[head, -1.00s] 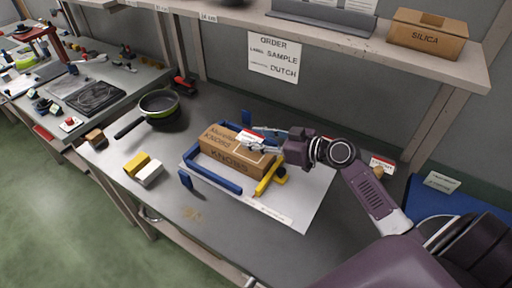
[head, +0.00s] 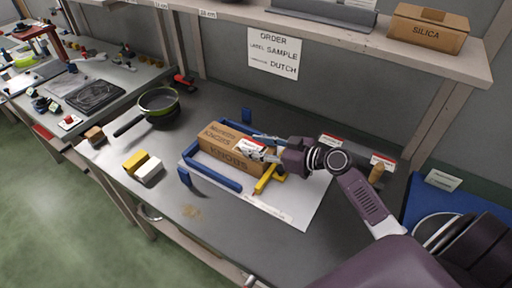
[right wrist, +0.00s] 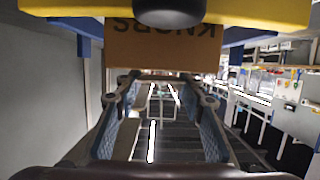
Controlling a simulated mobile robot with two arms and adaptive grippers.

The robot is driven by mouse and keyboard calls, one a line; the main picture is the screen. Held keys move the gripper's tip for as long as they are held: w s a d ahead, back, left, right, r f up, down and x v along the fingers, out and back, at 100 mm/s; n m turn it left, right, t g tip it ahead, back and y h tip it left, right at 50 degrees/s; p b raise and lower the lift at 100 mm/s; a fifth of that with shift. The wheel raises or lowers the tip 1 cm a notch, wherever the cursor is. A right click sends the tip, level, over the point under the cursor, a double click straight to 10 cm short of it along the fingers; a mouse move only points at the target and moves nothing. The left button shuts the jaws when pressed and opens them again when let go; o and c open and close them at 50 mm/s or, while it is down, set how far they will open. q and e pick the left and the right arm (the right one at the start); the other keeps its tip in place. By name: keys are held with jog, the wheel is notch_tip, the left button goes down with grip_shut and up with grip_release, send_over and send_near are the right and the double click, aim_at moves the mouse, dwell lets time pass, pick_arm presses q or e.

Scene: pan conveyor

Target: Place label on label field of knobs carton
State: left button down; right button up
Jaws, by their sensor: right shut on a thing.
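The brown knobs carton (head: 225,153) lies on the white sheet, between blue and yellow bracket pieces, with KNOBS printed on its side. My right gripper (head: 262,151) is at the right end of the carton's top, shut on a small white label with a red stripe (head: 252,146). The label is over or touching the carton's top; I cannot tell which. The label field is not clearly visible. In the right wrist view the carton's KNOBS face (right wrist: 160,45) appears upside down beyond the fingers (right wrist: 160,110). My left gripper is not in view.
Blue brackets (head: 215,178) and a yellow bracket (head: 268,178) flank the carton. A pan (head: 158,103) stands at the left, with yellow and white blocks (head: 137,162) in front. Two red-and-white cards (head: 330,140) stand at the back right. The front of the bench is clear.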

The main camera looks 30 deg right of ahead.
jog(key=shift+s+f, duration=0.2)
jog(key=shift+f, duration=0.45)
jog(key=o, duration=0.8)
jog(key=shift+a+f, duration=0.2)
jog(key=shift+c, duration=0.2)
jog(key=shift+r, duration=0.3)
jog(key=shift+r+p, duration=0.4)
jog(key=shift+p, duration=0.3)
jog(key=b+v, duration=0.1)
jog(key=v, duration=0.4)
jog(key=b+v, duration=0.2)
jog(key=v, duration=0.3)
jog(key=shift+s+d+r, duration=0.1)
jog(key=shift+d+r, duration=0.1)
jog(key=shift+d, duration=0.2)
jog(key=shift+s+d+r, duration=0.3)
jog(key=shift+s+r, duration=0.1)
jog(key=shift+s, duration=0.1)
